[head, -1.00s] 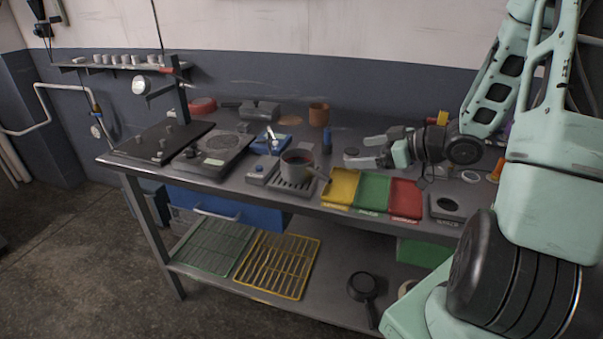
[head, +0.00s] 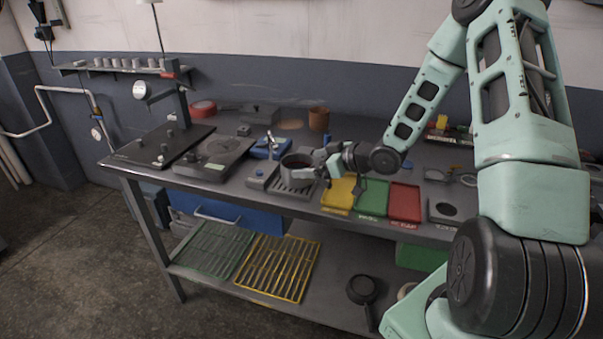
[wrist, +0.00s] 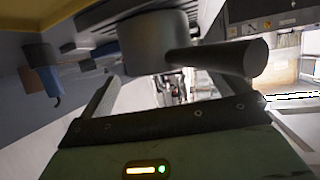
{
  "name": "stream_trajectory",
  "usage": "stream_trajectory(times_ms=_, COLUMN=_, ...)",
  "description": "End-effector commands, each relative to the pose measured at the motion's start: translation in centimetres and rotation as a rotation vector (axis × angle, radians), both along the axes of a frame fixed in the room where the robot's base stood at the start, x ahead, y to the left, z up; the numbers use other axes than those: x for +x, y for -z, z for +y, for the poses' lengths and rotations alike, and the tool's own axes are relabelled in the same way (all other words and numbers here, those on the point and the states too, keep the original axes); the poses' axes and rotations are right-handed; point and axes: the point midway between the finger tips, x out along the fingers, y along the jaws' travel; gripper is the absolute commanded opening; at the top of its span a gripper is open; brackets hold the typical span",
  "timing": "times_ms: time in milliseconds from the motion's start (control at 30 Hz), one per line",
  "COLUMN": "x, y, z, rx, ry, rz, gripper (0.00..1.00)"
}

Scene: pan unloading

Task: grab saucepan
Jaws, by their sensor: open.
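The saucepan (head: 294,161) is a small grey pot with dark reddish contents, upright on a slatted metal stand on the workbench. In the head view my gripper (head: 321,168) is at its right side, by the handle, and hides most of that handle. In the wrist view the saucepan's grey body (wrist: 153,42) is just beyond the fingers, and its dark handle (wrist: 222,60) points to the right. My gripper (wrist: 170,88) is open, with one finger at the left and the other largely hidden near the handle. I cannot tell whether they touch.
Yellow (head: 339,192), green (head: 371,196) and red (head: 405,202) trays lie right of the stand (head: 291,187). A hotplate (head: 214,157) and a blue-topped device (head: 268,147) are to the left and behind. A brown pot (head: 319,119) stands at the back.

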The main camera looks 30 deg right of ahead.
Motion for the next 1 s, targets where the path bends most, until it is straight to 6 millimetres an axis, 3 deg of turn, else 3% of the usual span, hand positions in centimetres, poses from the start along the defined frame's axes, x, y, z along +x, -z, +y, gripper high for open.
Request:
stream_trajectory(times_ms=133, x=1.34, y=0.52, z=0.64, rx=0.0, ry=0.0, rz=-0.001, gripper=1.0)
stream_trajectory(times_ms=400, x=1.54, y=0.71, z=0.69, rx=-0.001, ry=0.002, rz=0.0, gripper=1.0)
stream_trajectory(times_ms=600, x=1.52, y=0.7, z=0.68, rx=0.0, ry=0.001, rz=0.0, gripper=0.45)
stream_trajectory(times_ms=667, x=1.56, y=0.61, z=0.69, rx=0.0, ry=0.002, rz=-0.002, gripper=0.4)
stream_trajectory(times_ms=1000, x=1.58, y=-0.13, z=0.66, rx=-0.001, ry=0.001, rz=-0.004, gripper=0.4)
